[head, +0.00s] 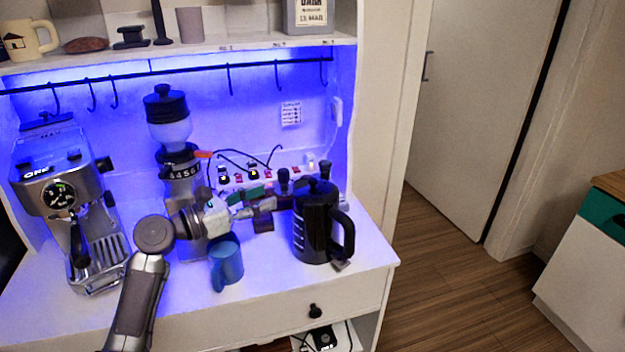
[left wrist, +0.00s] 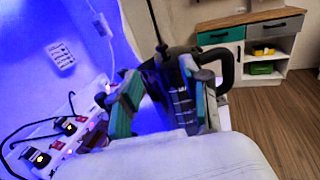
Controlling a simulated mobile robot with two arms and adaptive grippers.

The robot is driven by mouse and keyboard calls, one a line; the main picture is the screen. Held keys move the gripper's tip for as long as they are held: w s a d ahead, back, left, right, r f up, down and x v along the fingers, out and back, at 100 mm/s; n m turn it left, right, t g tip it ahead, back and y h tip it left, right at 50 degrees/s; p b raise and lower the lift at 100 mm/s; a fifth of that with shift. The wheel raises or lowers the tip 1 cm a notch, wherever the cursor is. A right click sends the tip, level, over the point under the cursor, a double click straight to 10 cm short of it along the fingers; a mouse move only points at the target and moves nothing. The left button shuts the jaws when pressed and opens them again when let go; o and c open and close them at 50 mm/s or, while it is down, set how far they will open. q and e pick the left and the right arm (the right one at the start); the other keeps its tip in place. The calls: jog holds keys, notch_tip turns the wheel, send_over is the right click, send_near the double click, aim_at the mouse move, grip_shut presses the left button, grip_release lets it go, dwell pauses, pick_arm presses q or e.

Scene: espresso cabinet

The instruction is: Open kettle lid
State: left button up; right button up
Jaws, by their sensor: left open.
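The black kettle (head: 316,232) stands upright at the right end of the counter. Its dark lid (head: 318,187) is on top and looks shut, and its handle is on the right side. My left gripper (head: 266,208) reaches in from the left, with its open fingers just left of the kettle's upper body. In the left wrist view the kettle (left wrist: 180,92) shows beyond and between the spread fingers (left wrist: 163,108), partly hidden by them. I cannot tell whether a finger touches it. My right gripper is not in view.
A blue mug (head: 227,264) stands below my left wrist. A coffee grinder (head: 168,120) and an espresso machine (head: 65,190) stand to the left. A power strip (head: 262,178) with cables lies behind the gripper. A shelf (head: 200,52) and hook rail hang above.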

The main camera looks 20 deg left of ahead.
aim_at(309, 181)
pick_arm(q)
jog(key=p+x, duration=0.2)
jog(key=x, duration=1.1)
jog(key=shift+w+d+f+p, duration=0.1)
jog(key=shift+f+p, duration=0.05)
jog(key=shift+p, duration=0.15)
grip_shut()
